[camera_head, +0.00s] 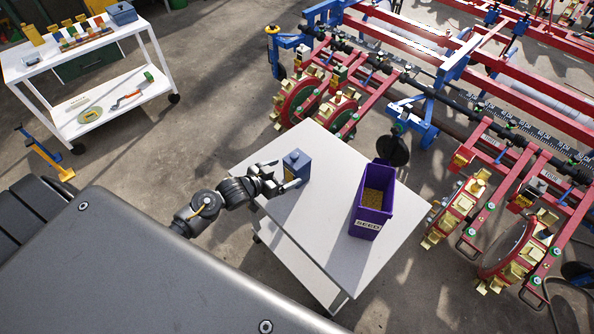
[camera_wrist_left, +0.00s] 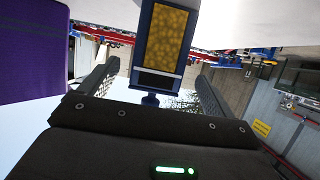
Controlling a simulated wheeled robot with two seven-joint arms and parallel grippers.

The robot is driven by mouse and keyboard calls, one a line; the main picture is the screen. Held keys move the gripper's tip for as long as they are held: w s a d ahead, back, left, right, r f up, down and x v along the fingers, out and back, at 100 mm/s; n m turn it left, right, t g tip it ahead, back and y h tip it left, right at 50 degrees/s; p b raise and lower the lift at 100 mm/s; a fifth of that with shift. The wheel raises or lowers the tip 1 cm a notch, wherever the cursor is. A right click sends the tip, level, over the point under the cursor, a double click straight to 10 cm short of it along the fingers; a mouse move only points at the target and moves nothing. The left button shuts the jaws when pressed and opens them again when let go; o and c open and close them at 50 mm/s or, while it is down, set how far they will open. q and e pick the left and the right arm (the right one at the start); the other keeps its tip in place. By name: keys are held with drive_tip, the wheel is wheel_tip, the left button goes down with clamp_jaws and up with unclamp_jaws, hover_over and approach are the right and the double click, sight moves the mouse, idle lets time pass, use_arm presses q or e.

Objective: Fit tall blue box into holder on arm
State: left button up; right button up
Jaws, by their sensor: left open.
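The tall blue box (camera_head: 297,164) stands upright near the left edge of the white cart top, with a yellow window on its side. In the left wrist view the blue box (camera_wrist_left: 166,45) fills the space between and beyond the two fingers. My left gripper (camera_head: 285,180) is open at the box, with fingers on either side of its near part; I cannot tell whether they touch it. The red planter arms (camera_head: 512,160) stand to the right of the cart; which holder takes the box is too small to tell. My right gripper is not in view.
A purple seed bin (camera_head: 372,200) with grain stands on the right of the white cart top (camera_head: 310,225). The planter's red and blue frame fills the back right. A white tool cart (camera_head: 85,50) stands at the back left. The cart top between box and bin is clear.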

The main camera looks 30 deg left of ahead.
sight(292, 156)
use_arm(q)
drive_tip(key=shift+p+x, duration=0.35)
drive_tip(key=shift+x, duration=3.15)
drive_tip(key=shift+s, duration=0.1)
drive_tip(key=c, duration=1.3)
drive_tip(key=shift+r, duration=0.4)
wheel_tip(292, 156, up, 3)
drive_tip(key=shift+f, duration=0.15)
drive_tip(key=s+r, duration=0.1)
drive_tip(key=s+a+r, duration=0.1)
drive_tip(key=s+r, duration=0.2)
drive_tip(key=r, duration=0.1)
drive_tip(key=shift+s+a+r, duration=0.1)
drive_tip(key=shift+s+a, duration=0.1)
drive_tip(key=shift+a, duration=0.1)
drive_tip(key=v, duration=1)
drive_tip(key=shift+r, duration=0.25)
